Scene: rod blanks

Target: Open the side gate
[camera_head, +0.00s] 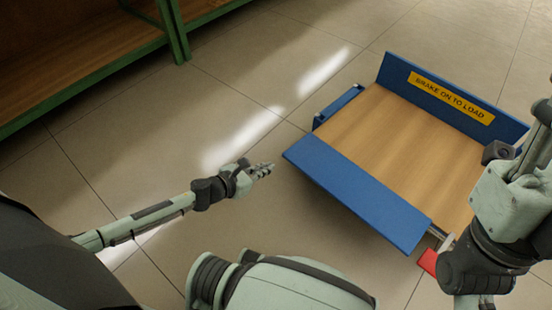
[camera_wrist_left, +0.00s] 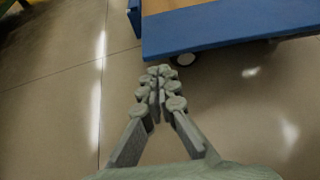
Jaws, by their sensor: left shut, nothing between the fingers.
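The cart has a wooden deck (camera_head: 400,135) and a blue side gate (camera_head: 355,190) along the edge nearest me. The gate lies about flat, reaching outward from the deck edge, not standing up. In the left wrist view the blue panel (camera_wrist_left: 230,32) crosses the top, with wood behind it. My left gripper (camera_head: 268,168) is shut and empty, just left of the gate's near left corner and apart from it. In the left wrist view its fingertips (camera_wrist_left: 160,70) meet just below the panel. My right arm covers the cart's right corner; its gripper does not show.
An upright blue panel (camera_head: 450,95) with a yellow "BRAKE ON TO LOAD" label stands at the deck's far side. A low blue piece (camera_head: 338,106) is at the left end. A red part (camera_head: 428,262) shows near the right corner. A green-framed shelf (camera_head: 90,60) stands upper left. Floor between is clear.

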